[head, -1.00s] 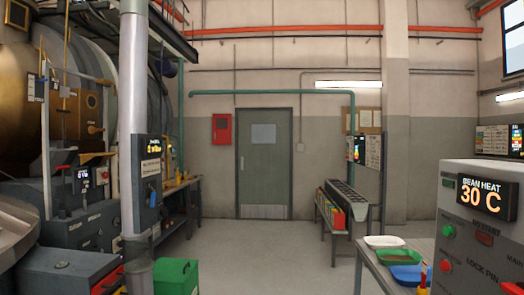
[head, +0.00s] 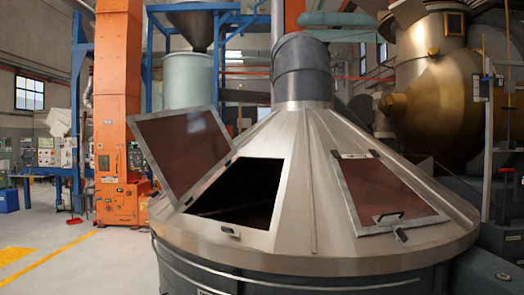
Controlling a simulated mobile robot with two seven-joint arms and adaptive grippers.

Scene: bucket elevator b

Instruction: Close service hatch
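A wide conical steel hood (head: 290,165) fills the middle of the head view. On its left side a framed hatch panel with reddish-brown glass (head: 183,148) stands raised and tilted, apart from its opening. The dark opening (head: 240,190) beside it is uncovered, with a small catch (head: 231,231) on its lower rim. On the right of the hood a second framed panel (head: 390,190) lies flat over its place, with a handle (head: 390,216) near its lower edge. Neither of my grippers is in view.
An orange column (head: 118,120) of the bucket elevator and blue steel framing stand behind on the left. A bronze drum (head: 435,90) stands behind on the right. Open floor with yellow lines (head: 60,255) lies to the left of the hood.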

